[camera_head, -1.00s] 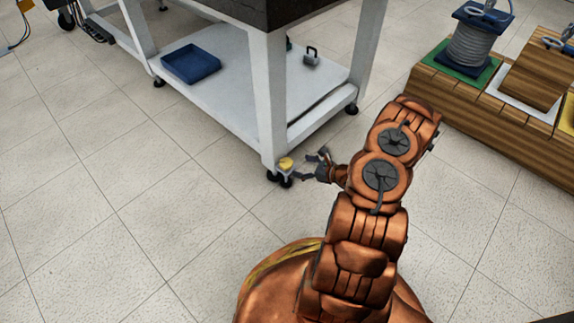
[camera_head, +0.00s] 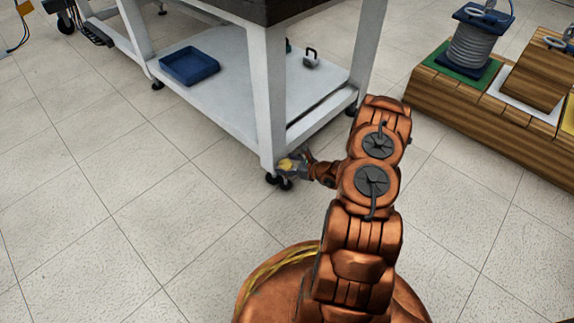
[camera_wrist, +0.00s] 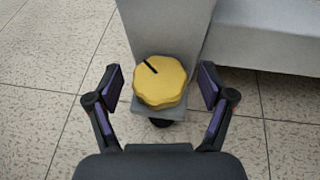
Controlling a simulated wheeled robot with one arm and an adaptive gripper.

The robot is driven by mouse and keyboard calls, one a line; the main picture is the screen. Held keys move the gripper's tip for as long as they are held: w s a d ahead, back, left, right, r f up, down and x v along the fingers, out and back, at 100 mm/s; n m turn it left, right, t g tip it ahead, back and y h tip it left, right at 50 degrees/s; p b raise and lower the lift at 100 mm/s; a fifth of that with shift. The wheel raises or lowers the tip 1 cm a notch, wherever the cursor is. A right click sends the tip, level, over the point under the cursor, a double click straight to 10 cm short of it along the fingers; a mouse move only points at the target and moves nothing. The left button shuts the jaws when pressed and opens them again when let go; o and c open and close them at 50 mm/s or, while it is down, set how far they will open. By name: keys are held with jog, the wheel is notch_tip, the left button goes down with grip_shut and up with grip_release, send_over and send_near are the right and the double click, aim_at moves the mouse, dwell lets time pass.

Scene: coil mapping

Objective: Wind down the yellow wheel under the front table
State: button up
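The yellow wheel (camera_wrist: 160,82) is a scalloped knob with a black mark on its top, pointing up and left in the wrist view. It sits on a small grey bracket at the foot of the front table's leg (camera_head: 268,105). In the head view the wheel (camera_head: 287,165) is partly hidden by my gripper (camera_head: 293,167). In the wrist view my gripper (camera_wrist: 160,88) is open, one finger on each side of the wheel, with a gap on both sides. A dark caster (camera_wrist: 160,122) shows below the bracket.
The table's lower shelf (camera_head: 235,95) holds a blue tray (camera_head: 189,66) and a small grey object with a handle (camera_head: 310,60). A wooden platform (camera_head: 490,110) with a cable spool (camera_head: 474,42) stands at right. The tiled floor (camera_head: 120,190) at left is clear.

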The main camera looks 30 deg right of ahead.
jog(key=c, duration=1.1)
jog(key=shift+o, duration=0.2)
jog(key=shift+w+d+r+m+h+p, duration=0.1)
jog(key=shift+w+r+m+h+p, duration=0.3)
jog(key=shift+p, duration=0.55)
jog(key=shift+s+d+f+m+t+h+p, duration=0.15)
jog(key=shift+s+f+m+t+h+p, duration=0.25)
jog(key=shift+m+h, duration=0.35)
jog(key=shift+s+m+h, duration=0.1)
jog(key=shift+m+h, duration=0.35)
jog(key=shift+h, duration=0.2)
jog(key=o, duration=1)
jog(key=shift+c, duration=0.2)
jog(key=shift+o, duration=1)
jog(key=shift+a, duration=0.3)
